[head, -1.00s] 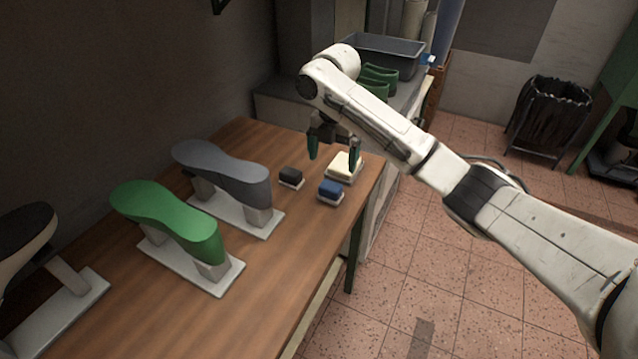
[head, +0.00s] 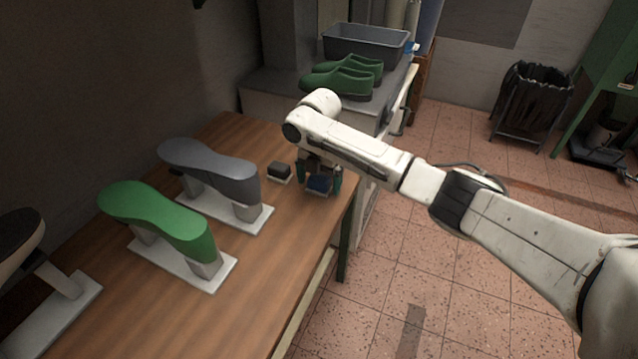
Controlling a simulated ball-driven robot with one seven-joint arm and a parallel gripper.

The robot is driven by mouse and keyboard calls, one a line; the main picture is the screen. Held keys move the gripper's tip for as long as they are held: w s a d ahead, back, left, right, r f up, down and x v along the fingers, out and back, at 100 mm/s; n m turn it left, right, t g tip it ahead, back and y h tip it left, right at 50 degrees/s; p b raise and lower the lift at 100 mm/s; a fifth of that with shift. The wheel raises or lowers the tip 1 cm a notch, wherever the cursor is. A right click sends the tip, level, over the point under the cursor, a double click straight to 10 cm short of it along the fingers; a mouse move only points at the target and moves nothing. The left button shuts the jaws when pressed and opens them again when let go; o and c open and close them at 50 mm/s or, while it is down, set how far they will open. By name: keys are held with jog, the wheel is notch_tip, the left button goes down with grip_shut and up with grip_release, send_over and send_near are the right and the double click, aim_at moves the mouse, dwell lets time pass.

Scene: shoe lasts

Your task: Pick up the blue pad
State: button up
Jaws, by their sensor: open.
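The blue pad (head: 318,184) sits on a light base on the wooden table, near its right edge. My gripper (head: 319,182) is low over the table with its dark green fingers apart, one on the left and one on the right of the blue pad. The fingers look open. I cannot tell whether they touch the pad. The pad's upper part is partly covered by my gripper.
A black pad (head: 279,171) stands just left of my gripper. A grey shoe last (head: 210,170) and a green shoe last (head: 160,217) stand further left on the wooden table (head: 190,315). Green shoes (head: 343,77) and a grey bin (head: 365,45) are behind.

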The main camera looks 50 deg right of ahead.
jog(key=c, duration=1.2)
jog(key=shift+o, duration=0.2)
jog(key=shift+r, duration=0.15)
jog(key=shift+r, duration=0.25)
notch_tip(320, 180, up, 2)
jog(key=shift+b, duration=0.35)
jog(key=s+d+r+p, duration=0.1)
jog(key=s+d+r, duration=0.2)
jog(key=s+r, duration=0.7)
jog(key=s, duration=0.3)
jog(key=shift+s+d, duration=0.25)
jog(key=shift+d, duration=0.1)
jog(key=shift+r, duration=0.1)
